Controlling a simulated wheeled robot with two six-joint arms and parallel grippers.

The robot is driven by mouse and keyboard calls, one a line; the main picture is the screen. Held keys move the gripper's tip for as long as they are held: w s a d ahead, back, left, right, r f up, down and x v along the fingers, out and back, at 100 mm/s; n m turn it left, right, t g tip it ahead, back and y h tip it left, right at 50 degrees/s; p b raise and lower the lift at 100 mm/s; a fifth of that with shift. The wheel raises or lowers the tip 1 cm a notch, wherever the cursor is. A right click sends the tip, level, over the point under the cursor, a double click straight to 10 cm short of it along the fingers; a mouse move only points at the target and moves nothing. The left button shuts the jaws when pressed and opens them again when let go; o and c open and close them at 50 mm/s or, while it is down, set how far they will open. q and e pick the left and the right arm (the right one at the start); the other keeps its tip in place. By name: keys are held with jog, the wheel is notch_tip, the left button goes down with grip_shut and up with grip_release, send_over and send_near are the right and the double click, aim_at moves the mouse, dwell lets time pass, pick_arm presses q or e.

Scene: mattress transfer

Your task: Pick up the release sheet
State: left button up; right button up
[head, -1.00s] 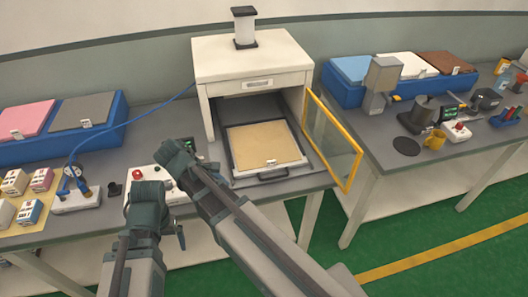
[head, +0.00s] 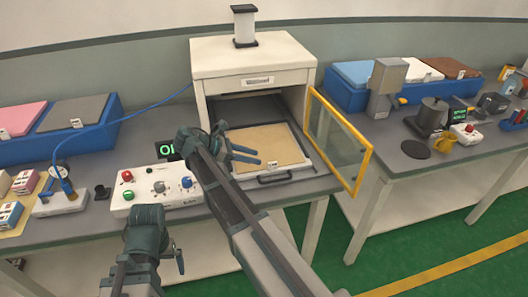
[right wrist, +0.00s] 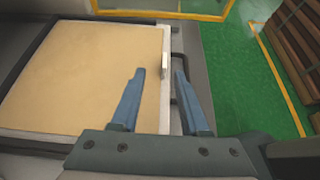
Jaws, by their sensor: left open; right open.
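The release sheet appears to be the flat tan sheet (head: 275,143) on the pulled-out tray (head: 305,163) of the white oven (head: 255,62). It fills the left of the right wrist view (right wrist: 80,65), with a small white tab (right wrist: 165,62) at its edge. My right gripper (head: 258,156) is open and empty over the front part of the sheet. In the right wrist view its open fingers (right wrist: 159,74) point at the edge with the tab, one finger on each side of it; contact cannot be told. My left gripper (head: 150,225) is open, low in front of the bench, its fingers mostly hidden.
The yellow-framed oven door (head: 340,140) stands open just right of the tray. A control box (head: 158,190) with buttons sits left of the tray. A blue bin (head: 60,135) with pink and grey slabs is further left. A second bench with equipment stands right.

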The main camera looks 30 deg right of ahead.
aim_at(273, 163)
jog(key=shift+b+x, duration=0.4)
jog(key=shift+x, duration=1.2)
jog(key=b+x, duration=0.1)
jog(key=x, duration=0.1)
jog(key=b+x, duration=0.1)
jog(key=x, duration=0.1)
jog(key=shift+s+a+f, duration=0.1)
jog(key=shift+s+f, duration=0.15)
jog(key=shift+s, duration=0.15)
jog(key=shift+d+f+b, duration=0.1)
jog(key=shift+d+b, duration=0.25)
jog(key=shift+d, duration=0.15)
jog(key=shift+c, duration=0.2)
grip_shut()
